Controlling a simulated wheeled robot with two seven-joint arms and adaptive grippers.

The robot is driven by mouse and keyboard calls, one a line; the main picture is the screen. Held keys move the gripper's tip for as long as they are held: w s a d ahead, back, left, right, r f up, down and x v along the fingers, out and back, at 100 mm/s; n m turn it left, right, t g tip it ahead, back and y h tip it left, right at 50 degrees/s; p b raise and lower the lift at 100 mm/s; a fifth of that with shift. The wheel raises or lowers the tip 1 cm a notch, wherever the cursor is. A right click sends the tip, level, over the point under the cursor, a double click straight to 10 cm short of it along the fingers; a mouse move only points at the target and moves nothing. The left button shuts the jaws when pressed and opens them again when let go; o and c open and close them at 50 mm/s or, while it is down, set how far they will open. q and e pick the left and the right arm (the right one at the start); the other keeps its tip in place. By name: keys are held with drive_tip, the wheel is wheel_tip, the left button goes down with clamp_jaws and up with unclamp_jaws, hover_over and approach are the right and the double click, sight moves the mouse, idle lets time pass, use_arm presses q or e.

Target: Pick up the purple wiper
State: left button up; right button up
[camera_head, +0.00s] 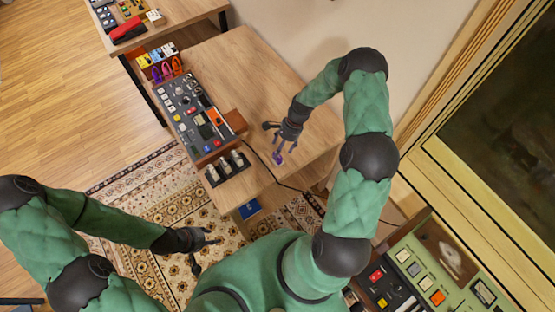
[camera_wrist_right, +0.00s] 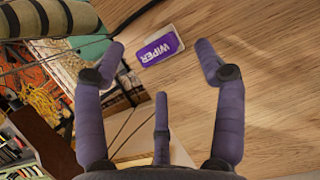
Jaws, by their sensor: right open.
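The purple wiper (camera_head: 278,158) lies on the wooden desk, just past the fingertips of my right gripper (camera_head: 274,143). In the right wrist view the wiper (camera_wrist_right: 160,46) is a small purple and white block with the word WIPER on it. It lies flat near a cable. My right gripper (camera_wrist_right: 161,70) is open and empty, with its fingers spread around the line to the wiper and not visibly touching it. My left gripper (camera_head: 205,254) has its fingers apart and is empty, low over the patterned rug.
A large mixer (camera_head: 193,112) stands on the desk left of the wiper, with a black rack of tubes (camera_head: 227,167) near it. A black cable (camera_head: 262,168) runs close to the wiper. Bare desk (camera_head: 235,50) lies behind. The wall and window frame are to the right.

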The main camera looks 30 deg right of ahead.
drive_tip(key=x, duration=0.4)
drive_tip(key=shift+s+a+f, duration=0.2)
drive_tip(key=shift+f, duration=0.15)
clamp_jaws()
